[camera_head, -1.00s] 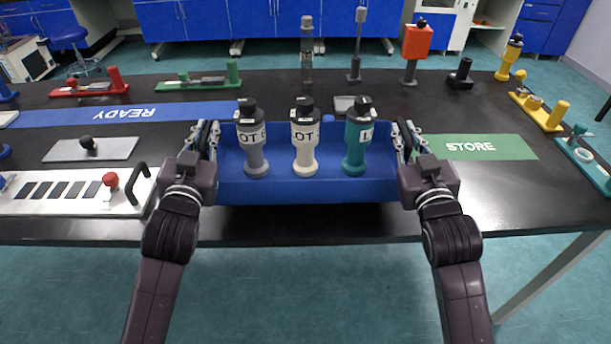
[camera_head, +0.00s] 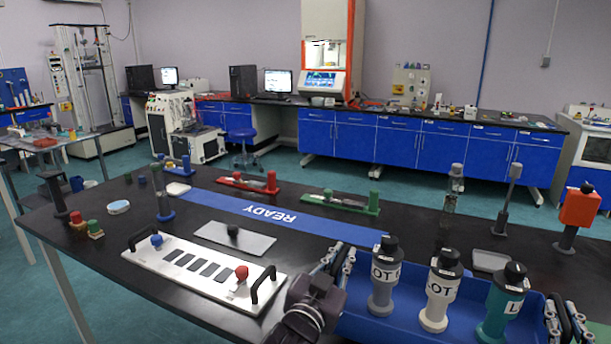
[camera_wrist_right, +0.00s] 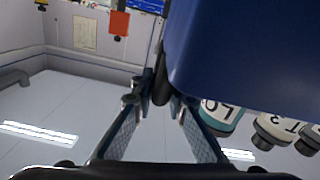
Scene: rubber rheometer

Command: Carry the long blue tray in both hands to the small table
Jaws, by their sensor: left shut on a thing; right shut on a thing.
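The long blue tray (camera_head: 405,328) is at the lower right of the head view, its lower part cut off by the frame. It carries three upright bottles: a grey one (camera_head: 384,282), a cream one (camera_head: 439,292) and a teal one (camera_head: 500,306). My left gripper (camera_head: 340,264) is shut on the tray's left end. My right gripper (camera_head: 566,325) is shut on its right end, partly cut off. The right wrist view shows the tray (camera_wrist_right: 245,55) beside the fingers. A small table (camera_head: 45,142) with several objects stands at the far left.
The black bench holds a white panel (camera_head: 190,270) with handles, a blue READY strip (camera_head: 235,206), red (camera_head: 248,184) and green (camera_head: 340,203) fixtures and a orange box on a stand (camera_head: 579,208). A blue stool (camera_head: 243,140) stands behind. Floor shows between bench and small table.

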